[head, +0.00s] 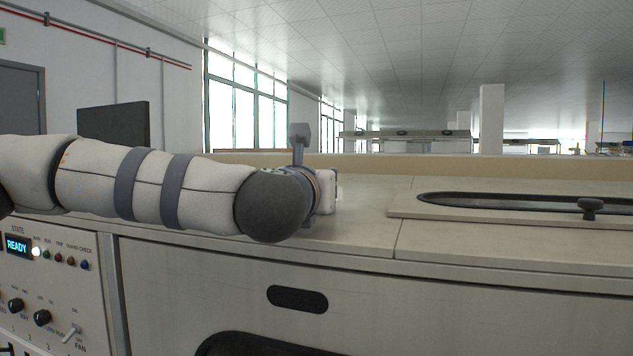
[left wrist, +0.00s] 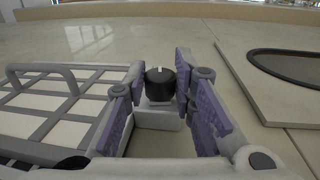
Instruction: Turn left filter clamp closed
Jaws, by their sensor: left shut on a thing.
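The left filter clamp looks like a black round knob (left wrist: 160,84) with a white mark on top, on a pale block (left wrist: 158,117). The mark points roughly away from the wrist camera. My left gripper (left wrist: 161,77) has its purple-padded fingers on both sides of the knob and is shut on it. Beside it on the left lies a filter frame (left wrist: 62,92) with a grey grid and a raised handle. In the head view my left gripper (head: 328,190) is low over the machine top, mostly behind my arm, and the knob is hidden. My right gripper is not in view.
A raised panel (head: 405,206) with a long dark oval opening lies to the right, with a dark knob (head: 590,207) at its front edge. A control panel (head: 55,290) showing READY is at lower left. The machine top (head: 365,215) between gripper and panel is clear.

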